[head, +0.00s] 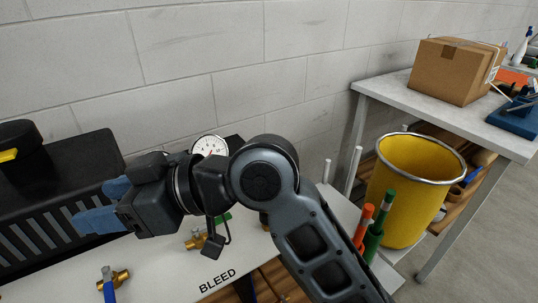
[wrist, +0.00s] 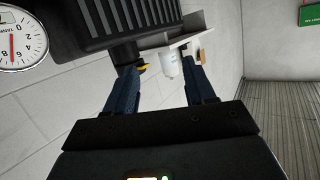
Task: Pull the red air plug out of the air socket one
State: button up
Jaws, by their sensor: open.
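My gripper (head: 92,205) is at the left in the head view, with its blue fingers open and pointing left above the white panel. In the wrist view my gripper (wrist: 160,75) shows spread fingers with nothing held between them. An orange-red upright piece (head: 363,225) stands at the right end of the panel, beside a green one (head: 376,228). It may be the red air plug, but I cannot tell. It is well to the right of my gripper, beyond my arm. Its lower end is partly hidden by my arm. I cannot make out air socket one.
The white panel (head: 165,273) carries a brass valve with a blue handle (head: 108,285). A dial gauge (head: 209,147) stands behind my wrist. A black slatted box (head: 65,170) is at the left. A yellow bin (head: 405,190) and a table with a cardboard box (head: 452,72) are at the right.

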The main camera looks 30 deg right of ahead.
jog(key=d+n+g+h, duration=0.2)
jog(key=d+h, duration=0.2)
jog(key=d, duration=0.3)
jog(key=s+d+n+g+h, duration=0.1)
jog(key=d+n+g+h, duration=0.2)
jog(key=d, duration=0.5)
jog(key=s+d+n+g+h, duration=0.1)
jog(key=d+n+g+h, duration=0.1)
jog(key=d+h, duration=0.3)
jog(key=shift+d+f+n+g, duration=0.2)
jog(key=shift+d+g, duration=0.05)
jog(key=shift+d, duration=0.4)
jog(key=shift+d+f+n+g, duration=0.2)
jog(key=shift+d+g, duration=0.05)
jog(key=shift+d, duration=0.4)
jog(key=shift+f, duration=3.8)
grip_shut()
jog(key=shift+r, duration=0.25)
